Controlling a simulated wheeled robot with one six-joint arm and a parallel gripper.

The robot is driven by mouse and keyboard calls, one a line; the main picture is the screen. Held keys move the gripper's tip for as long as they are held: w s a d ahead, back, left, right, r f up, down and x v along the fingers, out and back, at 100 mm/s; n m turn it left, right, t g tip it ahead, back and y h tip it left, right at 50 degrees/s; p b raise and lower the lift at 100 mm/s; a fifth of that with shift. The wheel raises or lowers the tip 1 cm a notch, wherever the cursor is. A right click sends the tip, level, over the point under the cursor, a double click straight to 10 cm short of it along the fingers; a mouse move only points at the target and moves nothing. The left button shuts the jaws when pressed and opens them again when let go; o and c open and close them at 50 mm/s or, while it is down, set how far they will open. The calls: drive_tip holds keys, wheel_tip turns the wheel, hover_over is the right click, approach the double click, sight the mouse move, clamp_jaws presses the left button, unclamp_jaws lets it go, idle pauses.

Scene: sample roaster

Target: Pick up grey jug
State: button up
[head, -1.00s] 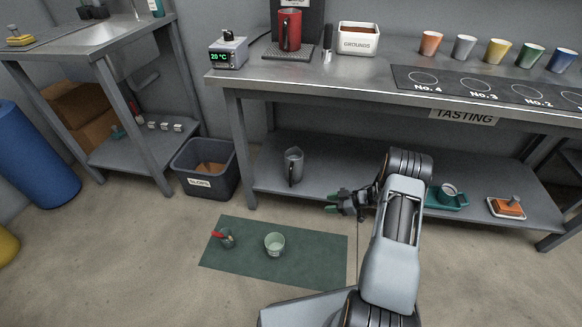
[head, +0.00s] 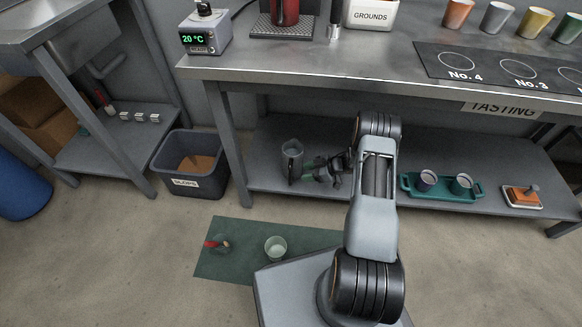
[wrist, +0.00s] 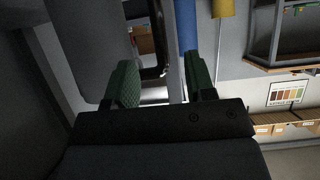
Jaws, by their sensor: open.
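The grey jug (head: 293,152) stands upright on the lower shelf of the tasting bench, near its left end, with its dark handle facing the front. My gripper (head: 308,172) is just right of the jug at handle height, pointing left, with its jaws open and empty. In the wrist view a large grey surface, which looks like the jug (wrist: 88,40), fills the upper left. A dark curved handle shows between the green fingertips of my gripper (wrist: 158,65). I cannot tell whether the fingers touch it.
The lower shelf (head: 385,160) also holds a green tray (head: 445,191) with two cups and an orange-topped item (head: 521,196). A slops bin (head: 190,165) stands left of the bench. A green mat (head: 235,265) with two vessels lies on the floor in front.

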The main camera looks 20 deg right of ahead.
sight(290, 175)
drive_tip(key=shift+r+b+x, duration=0.2)
drive_tip(key=shift+b+x, duration=1.5)
drive_tip(key=shift+x, duration=2.35)
clamp_jaws()
drive_tip(key=shift+w+r, duration=0.1)
